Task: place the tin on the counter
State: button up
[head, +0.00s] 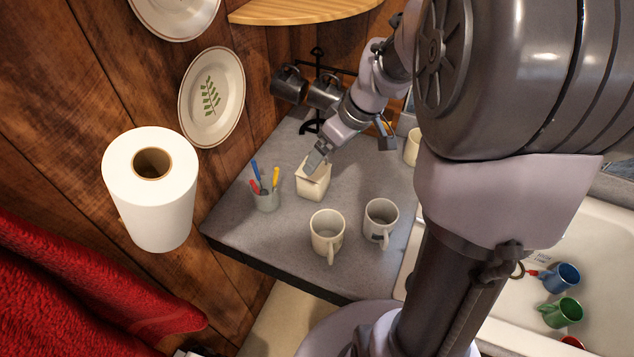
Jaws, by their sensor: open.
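A small cream, square-sided container, which looks like the tin (312,186), stands upright on the grey counter (285,233). It is near the back left part of the counter, beside a cup of pens. My gripper (315,163) reaches down from the upper right and is open at the tin's top. Its fingers overlap the tin's upper rim in the picture. I cannot tell whether they touch it. Part of the tin's top is hidden behind the gripper.
A pen cup (266,200) stands left of the tin. Two cream mugs (326,235) (380,222) stand in front. A black mug rack (314,95) is behind. A sink (530,235) with coloured mugs lies right. A paper roll (152,190) hangs left.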

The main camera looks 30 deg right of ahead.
jog(key=s+a+r+m+t, duration=0.1)
jog(key=s+a+r+m, duration=0.3)
jog(key=s+a, duration=0.5)
jog(key=s+a+r+m+t, duration=0.1)
jog(key=s+a+r+m, duration=0.35)
jog(key=s+a, duration=0.4)
notch_tip(320, 180, down, 12)
jog(key=b, duration=1.2)
jog(key=shift+s+r, duration=0.2)
jog(key=shift+r, duration=0.05)
